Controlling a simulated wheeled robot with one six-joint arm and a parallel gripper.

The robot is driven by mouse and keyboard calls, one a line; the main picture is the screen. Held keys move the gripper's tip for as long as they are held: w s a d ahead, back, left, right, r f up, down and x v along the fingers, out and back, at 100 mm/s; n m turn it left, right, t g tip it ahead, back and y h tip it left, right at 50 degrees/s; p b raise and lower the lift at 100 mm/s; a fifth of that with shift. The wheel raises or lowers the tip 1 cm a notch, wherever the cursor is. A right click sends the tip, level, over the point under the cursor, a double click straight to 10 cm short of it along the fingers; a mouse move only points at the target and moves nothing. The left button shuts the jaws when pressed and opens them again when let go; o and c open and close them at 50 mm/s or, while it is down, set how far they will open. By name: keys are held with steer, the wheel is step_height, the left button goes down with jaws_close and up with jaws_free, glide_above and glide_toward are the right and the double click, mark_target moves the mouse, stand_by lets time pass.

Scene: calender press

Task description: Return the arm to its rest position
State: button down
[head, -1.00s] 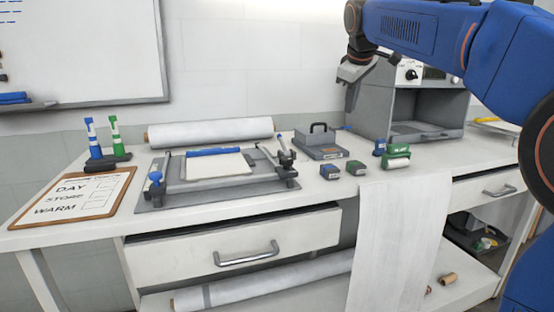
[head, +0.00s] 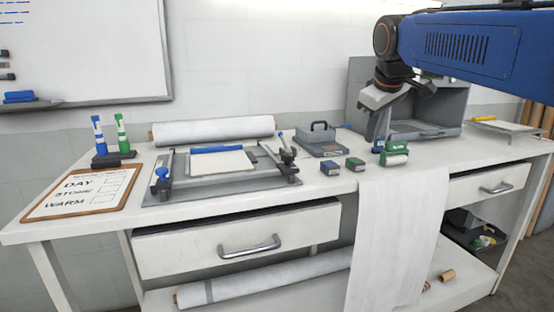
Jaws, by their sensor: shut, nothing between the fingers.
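My blue arm (head: 465,45) reaches in from the upper right in the head view. My grey gripper (head: 374,130) hangs from it with its fingers pointing down. It is shut and empty, above the right part of the bench and in front of the grey open-fronted machine (head: 450,105). The arm covers the machine's upper front. The small green and blue blocks on the bench appear just below and beside the fingertips. I cannot tell the exact gap between them.
The white bench (head: 90,225) carries a press frame (head: 225,187), a paper roll (head: 213,130), a clipboard (head: 85,190), a marker stand (head: 113,160) and a grey handled block (head: 320,143). A green roller block (head: 394,153) sits by a white sheet (head: 400,230) hanging over the front. The drawer (head: 235,240) stands slightly open.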

steer(key=s+d+f+m, duration=0.2)
steer(key=s+f+m, duration=0.1)
steer(key=s+f, duration=1.2)
steer(key=s+d+f+m+g, duration=0.1)
steer(key=s+f+m, duration=0.3)
steer(key=s+f, duration=1)
steer(key=s+d, duration=0.1)
steer(key=s, duration=0.1)
steer(key=shift+s+f+y, duration=0.3)
steer(key=shift+s+f, duration=0.1)
